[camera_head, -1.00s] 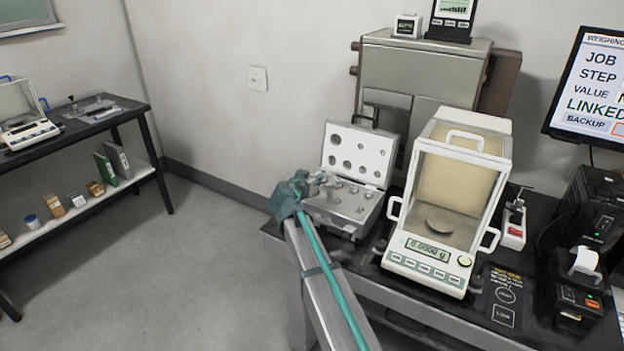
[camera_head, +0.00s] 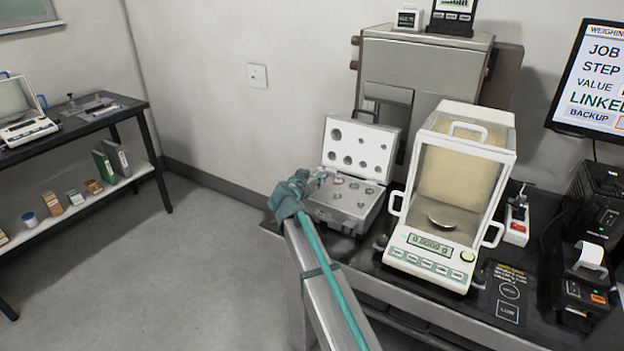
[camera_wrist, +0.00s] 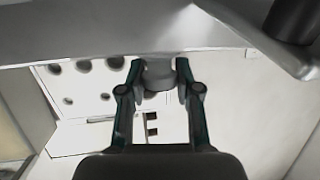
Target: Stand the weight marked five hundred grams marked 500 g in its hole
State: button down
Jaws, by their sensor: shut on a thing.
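My gripper (camera_wrist: 159,70) is shut on a grey metal weight (camera_wrist: 158,76), which sits between its two teal fingertips in the wrist view. No marking on the weight is legible. In the head view my gripper (camera_head: 316,180) is at the left side of the open weight case (camera_head: 333,214), by its lid's lower left edge. The case holds several metal weights in its base. Its raised lid (camera_head: 350,152) has a white lining with several round dark recesses. The arm hides part of the case's left side. I cannot tell which hole matches the held weight.
A balance with glass walls (camera_head: 428,262) stands close to the right of the case. A grey metal cabinet (camera_head: 425,68) is behind both. A monitor (camera_head: 590,85) and printers (camera_head: 572,290) are at the right. Open floor (camera_head: 200,270) lies to the left.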

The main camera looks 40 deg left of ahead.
jog(key=shift+f, duration=0.2)
dwell(0.3)
jog(key=c, duration=0.7)
grip_release()
jog(key=shift+f, duration=0.1)
jog(key=shift+s, duration=0.15)
